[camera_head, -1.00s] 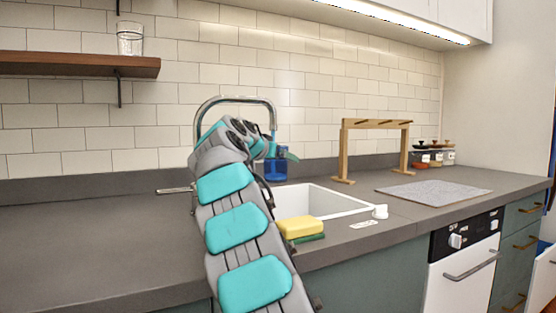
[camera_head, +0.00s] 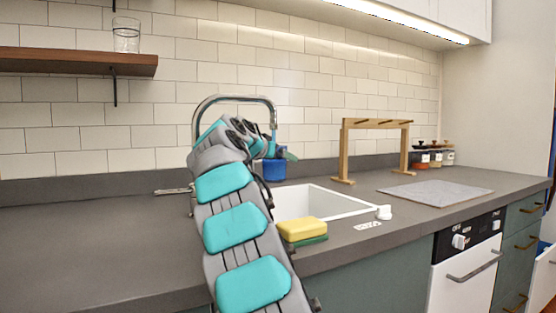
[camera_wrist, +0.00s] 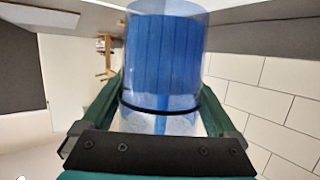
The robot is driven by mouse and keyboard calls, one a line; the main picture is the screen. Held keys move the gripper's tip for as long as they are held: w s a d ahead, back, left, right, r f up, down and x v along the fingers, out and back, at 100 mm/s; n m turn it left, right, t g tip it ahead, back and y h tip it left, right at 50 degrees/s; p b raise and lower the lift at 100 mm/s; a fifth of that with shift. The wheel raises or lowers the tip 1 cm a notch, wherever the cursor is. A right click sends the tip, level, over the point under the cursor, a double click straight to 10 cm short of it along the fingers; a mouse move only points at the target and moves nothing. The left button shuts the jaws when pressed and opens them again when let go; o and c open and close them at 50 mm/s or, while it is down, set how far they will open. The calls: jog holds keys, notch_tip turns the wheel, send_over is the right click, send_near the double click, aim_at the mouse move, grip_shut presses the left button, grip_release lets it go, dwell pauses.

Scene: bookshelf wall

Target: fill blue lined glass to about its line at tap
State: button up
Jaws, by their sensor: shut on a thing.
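The blue glass (camera_head: 274,171) is at the sink, just below the spout of the chrome tap (camera_head: 236,99). A thin bluish streak shows between spout and glass; I cannot tell whether it is running water. My gripper (camera_head: 284,153) is shut on the glass, which also shows in the wrist view (camera_wrist: 163,60). There my gripper's fingers (camera_wrist: 163,112) stand on either side of it. A dark line rings the glass near the fingers, with blue on one side and a clearer part on the other. The water level cannot be told clearly. The tap lever (camera_head: 173,191) is left of my arm.
The white sink (camera_head: 335,204) has a yellow and green sponge (camera_head: 302,229) on its front edge. A wooden rack (camera_head: 375,123), a grey mat (camera_head: 436,193) and small jars (camera_head: 435,158) stand to the right. A clear glass (camera_head: 126,35) is on the shelf (camera_head: 75,62).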

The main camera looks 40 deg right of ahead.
aim_at(284, 160)
jog(key=s+b, duration=0.1)
jog(key=s+a+b, duration=0.1)
jog(key=s, duration=0.1)
jog(key=s+a+b, duration=0.1)
jog(key=s, duration=0.1)
jog(key=shift+a+f+b, duration=0.1)
jog(key=shift+b, duration=0.2)
jog(key=shift+s+a, duration=0.25)
jog(key=shift+s, duration=0.35)
jog(key=shift+s+b, duration=0.1)
jog(key=shift+b, duration=0.2)
jog(key=s, duration=0.1)
jog(key=s+a+b, duration=0.1)
jog(key=s, duration=0.1)
jog(key=s+a+b, duration=0.1)
jog(key=shift+s, duration=0.2)
dwell(0.4)
